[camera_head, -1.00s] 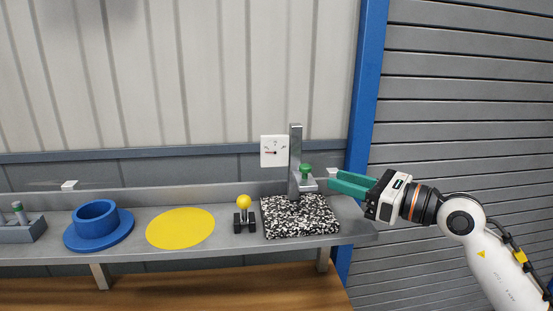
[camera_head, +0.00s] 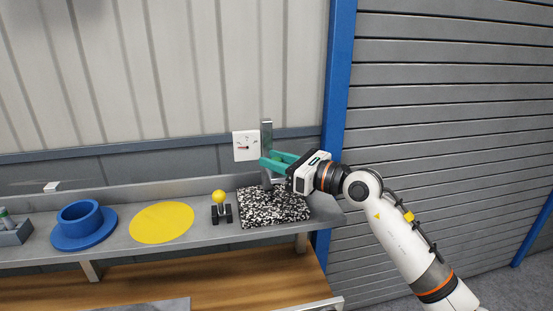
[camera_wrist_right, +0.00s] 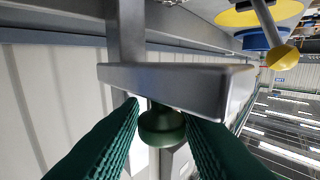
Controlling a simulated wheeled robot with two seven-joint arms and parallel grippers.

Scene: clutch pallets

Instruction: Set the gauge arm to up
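The gauge arm is a grey bracket with a green knob, on an upright metal post (camera_head: 267,136) at the right of the shelf. In the right wrist view the bracket (camera_wrist_right: 190,86) crosses the middle, with the green knob (camera_wrist_right: 162,128) beside it. My right gripper (camera_head: 274,160) reaches in from the right at the post. Its teal fingers are apart, one on each side of the knob; whether they touch it I cannot tell. A white square gauge (camera_head: 246,146) with a small needle hangs on the wall left of the post. My left gripper is out of view.
A black-and-white speckled mat (camera_head: 262,212) lies under the post. To the left stand a yellow-ball lever (camera_head: 219,197), a flat yellow disc (camera_head: 161,222) and a blue cup on a saucer (camera_head: 83,224). A blue pillar (camera_head: 338,80) rises behind my right arm.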

